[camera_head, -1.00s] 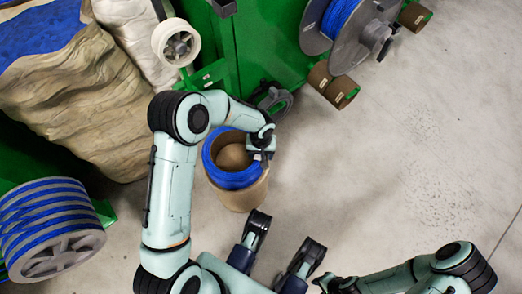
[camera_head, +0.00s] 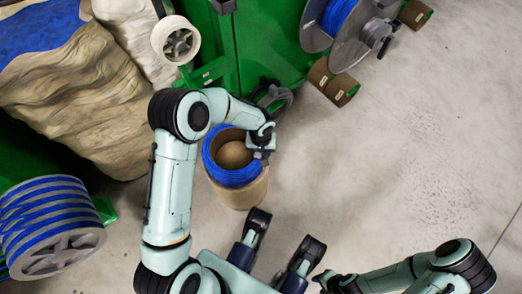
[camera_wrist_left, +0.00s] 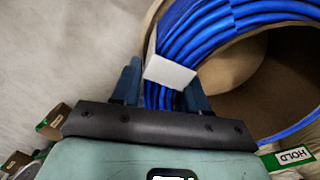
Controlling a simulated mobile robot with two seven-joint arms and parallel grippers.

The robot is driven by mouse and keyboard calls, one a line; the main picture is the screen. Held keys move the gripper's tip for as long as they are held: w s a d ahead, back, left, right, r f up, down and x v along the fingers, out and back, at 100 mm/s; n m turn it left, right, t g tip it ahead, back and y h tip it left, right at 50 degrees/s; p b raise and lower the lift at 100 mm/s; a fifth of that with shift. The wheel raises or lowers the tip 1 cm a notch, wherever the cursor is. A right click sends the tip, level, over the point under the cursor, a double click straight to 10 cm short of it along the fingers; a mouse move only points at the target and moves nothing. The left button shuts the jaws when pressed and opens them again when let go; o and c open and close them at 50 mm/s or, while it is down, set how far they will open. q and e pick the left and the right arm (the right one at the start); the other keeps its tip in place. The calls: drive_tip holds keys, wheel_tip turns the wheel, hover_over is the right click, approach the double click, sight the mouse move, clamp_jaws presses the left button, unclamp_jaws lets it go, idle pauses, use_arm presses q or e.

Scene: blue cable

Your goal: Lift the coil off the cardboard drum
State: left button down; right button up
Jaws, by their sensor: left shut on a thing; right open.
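The blue cable coil (camera_head: 228,178) sits as a ring at the top of the upright cardboard drum (camera_head: 242,196) in the head view. My left gripper (camera_head: 262,153) is at the right side of the coil, over the drum's rim. The left wrist view shows the coil's strands (camera_wrist_left: 215,28) running between its two fingers (camera_wrist_left: 163,90), which are shut on them. A white tag-like piece lies over the strands there. The coil is still within the drum's wall (camera_wrist_left: 240,65). My right gripper (camera_head: 324,282) is open and empty at the bottom, small in view.
Green machinery (camera_head: 270,40) with a grey reel of blue cable (camera_head: 340,18) stands behind the drum. Brown rolls (camera_head: 335,85) lie beside it. A large blue-wound reel (camera_head: 50,225) and a beige sack (camera_head: 75,105) are at left. The floor at right is clear.

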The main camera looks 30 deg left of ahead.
use_arm(q)
drive_tip(key=shift+w+r+p, duration=0.1)
drive_tip(key=shift+r+p, duration=0.75)
drive_tip(key=shift+r, duration=0.25)
idle(1.3)
drive_tip(key=shift+r+p, duration=1.8)
drive_tip(key=shift+r, duration=0.95)
drive_tip(key=shift+f, duration=0.1)
